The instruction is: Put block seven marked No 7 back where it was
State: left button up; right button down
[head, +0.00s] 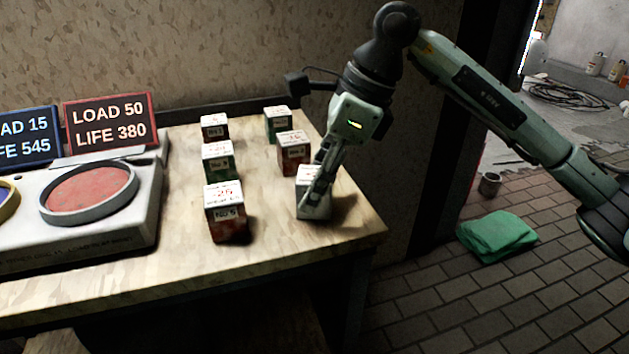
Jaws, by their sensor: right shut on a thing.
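My right gripper (322,180) points down at the right part of the wooden table and is shut on a white block (312,208). The fingers cover part of the block, and I cannot read its marking, so I cannot confirm it is No 7. The block looks upright, at or very near the tabletop, in front of a red block (294,158) and a green block (277,126) in the right row. My left gripper is not in view.
The left row holds a dark red block (214,130), a green block (219,165) and a red block (226,222). A device with a red round pad (90,193) and signs (110,121) stands left. The table's (270,262) right edge is close to the held block. A green cloth (497,236) lies on the floor.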

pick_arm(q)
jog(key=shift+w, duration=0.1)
pick_arm(e)
jog(key=shift+f, duration=0.1)
jog(key=c, duration=0.8)
grip_release()
jog(key=shift+v, duration=1.1)
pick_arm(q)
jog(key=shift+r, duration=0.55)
pick_arm(e)
jog(key=v, duration=1)
jog(key=shift+a, duration=0.1)
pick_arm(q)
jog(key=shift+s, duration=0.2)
